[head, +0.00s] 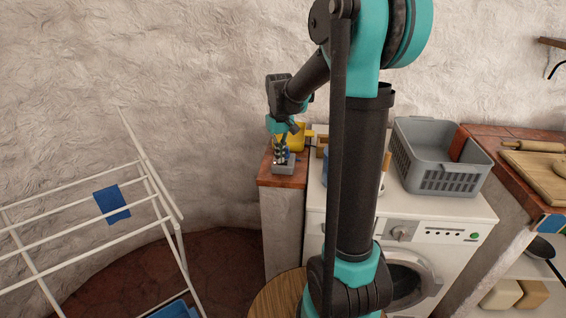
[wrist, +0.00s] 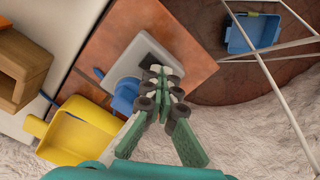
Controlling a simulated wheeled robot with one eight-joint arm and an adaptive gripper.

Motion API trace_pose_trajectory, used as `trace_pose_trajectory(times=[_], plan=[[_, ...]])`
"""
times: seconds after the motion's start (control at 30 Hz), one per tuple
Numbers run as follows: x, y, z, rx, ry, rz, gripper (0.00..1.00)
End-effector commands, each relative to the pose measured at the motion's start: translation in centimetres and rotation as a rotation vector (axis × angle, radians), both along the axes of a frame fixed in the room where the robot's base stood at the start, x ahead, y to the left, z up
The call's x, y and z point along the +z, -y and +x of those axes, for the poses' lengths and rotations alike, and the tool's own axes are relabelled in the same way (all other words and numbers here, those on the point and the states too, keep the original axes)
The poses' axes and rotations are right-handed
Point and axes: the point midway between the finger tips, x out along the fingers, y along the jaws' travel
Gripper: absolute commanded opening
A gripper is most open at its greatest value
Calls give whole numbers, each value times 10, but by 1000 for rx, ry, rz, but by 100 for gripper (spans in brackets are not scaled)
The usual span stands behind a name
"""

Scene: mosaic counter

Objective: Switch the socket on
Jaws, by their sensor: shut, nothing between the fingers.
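The socket is a light grey box (wrist: 122,69) on the tiled counter top; it also shows in the head view (head: 286,171). A blue round plug (wrist: 124,98) sits at its near side in the wrist view. A darker grey patch (wrist: 149,62) shows on the box top beside my fingertips; whether it is the switch, and its position, I cannot tell. My gripper (wrist: 160,74) is shut and empty, pointing down over the box. Its tips overlap the box top in the wrist view; whether they touch it is unclear. In the head view my gripper (head: 279,160) stands just above the box.
A yellow scoop-like container (wrist: 77,137) and a wooden block (wrist: 20,65) stand close by. A washing machine (head: 440,222) with a grey basket (head: 445,178) is to the right in the head view. A white drying rack (head: 80,225) stands left, with a blue cloth (head: 112,205).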

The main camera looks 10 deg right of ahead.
Motion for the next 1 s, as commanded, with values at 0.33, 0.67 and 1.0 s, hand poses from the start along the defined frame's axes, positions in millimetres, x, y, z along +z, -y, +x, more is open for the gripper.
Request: trace_pose_trajectory(times=[0.33,0.67,1.0], plan=[[18,0,-1,0,0,1,0],[42,0,-1,0,0,1,0],[65,0,-1,0,0,1,0]])
